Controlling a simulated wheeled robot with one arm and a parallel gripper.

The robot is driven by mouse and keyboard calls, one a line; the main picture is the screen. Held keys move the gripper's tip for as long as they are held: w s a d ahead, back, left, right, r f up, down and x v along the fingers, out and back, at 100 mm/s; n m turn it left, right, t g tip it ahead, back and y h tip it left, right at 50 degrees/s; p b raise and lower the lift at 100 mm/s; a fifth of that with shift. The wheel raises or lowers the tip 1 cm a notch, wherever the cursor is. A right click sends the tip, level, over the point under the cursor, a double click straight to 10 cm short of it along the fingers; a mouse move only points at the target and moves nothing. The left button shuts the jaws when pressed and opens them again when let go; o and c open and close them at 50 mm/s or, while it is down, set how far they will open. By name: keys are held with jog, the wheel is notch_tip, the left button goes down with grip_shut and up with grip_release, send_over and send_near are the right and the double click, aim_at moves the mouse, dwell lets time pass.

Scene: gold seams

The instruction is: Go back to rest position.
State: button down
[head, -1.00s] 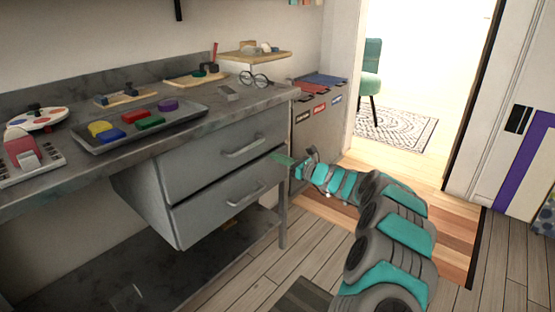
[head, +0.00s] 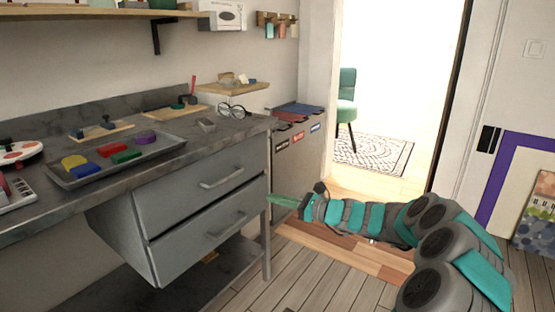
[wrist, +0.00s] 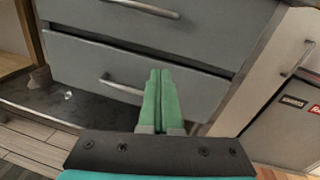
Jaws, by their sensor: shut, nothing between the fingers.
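My gripper (head: 284,201) is at the right end of the grey drawer unit, by the workbench leg, with green fingers pointing left. In the wrist view my gripper (wrist: 157,98) has its two green fingers together, with nothing between them. The fingers point toward the lower drawer (wrist: 75,70), which is closed, as is the upper drawer (head: 205,183). Whether the fingertips touch the drawer front cannot be told; they look apart from its handle (wrist: 120,88).
The workbench (head: 195,146) holds a tray (head: 75,183) of coloured blocks, glasses (head: 232,111) and wooden boards. A cabinet with labelled fronts (head: 297,150) stands right of the bench. Open floor (head: 285,275) lies in front. A doorway leads to a green chair (head: 346,100).

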jog(key=s+a+r+n+g, duration=0.3)
jog(key=s+a+n, duration=0.1)
jog(key=s, duration=0.3)
jog(key=s+a+r+n+g, duration=0.3)
jog(key=s+a+n, duration=0.1)
jog(key=s, duration=0.2)
jog(key=s+f+n+g+h, duration=0.3)
jog(key=s+n, duration=0.4)
jog(key=s, duration=1)
jog(key=s+d+f+n+h, duration=0.3)
jog(key=s+d+h, duration=0.3)
jog(key=s+d, duration=0.5)
jog(key=s+d+f+n+h+p, duration=0.1)
jog(key=s+d+f+n+h, duration=0.2)
jog(key=s+d+h, duration=0.3)
jog(key=s+d+f, duration=0.1)
jog(key=s+d, duration=0.4)
jog(key=s, duration=0.1)
jog(key=shift+n+g+h, duration=0.4)
